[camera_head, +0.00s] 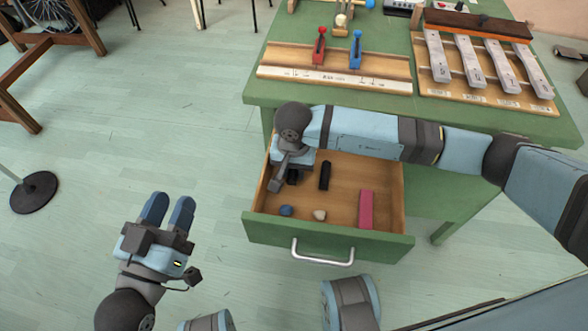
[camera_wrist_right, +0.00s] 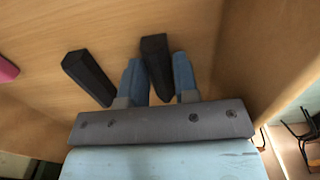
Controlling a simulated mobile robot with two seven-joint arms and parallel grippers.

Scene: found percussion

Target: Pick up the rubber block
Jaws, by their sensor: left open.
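Two dark blocks lie in the open drawer (camera_head: 355,240). One dark block (camera_wrist_right: 157,65) shows between the two finger pads of my right gripper (camera_wrist_right: 160,78) in the right wrist view; whether both pads touch it is unclear. The other dark block (camera_head: 324,175) lies to its right in the head view, and left of the fingers in the wrist view (camera_wrist_right: 88,77). No marking shows which is rubber. My right gripper (camera_head: 291,172) reaches down into the drawer's back left, partly hidden by its own wrist. My left gripper (camera_head: 168,211) is open and empty above the floor, left of the drawer.
The drawer also holds a pink block (camera_head: 366,208), a blue round piece (camera_head: 286,211) and a pale stone-like piece (camera_head: 320,215). Above is the green table (camera_head: 425,112) with metal bars (camera_head: 470,62) and a wooden rack (camera_head: 335,82). The floor at left is mostly clear.

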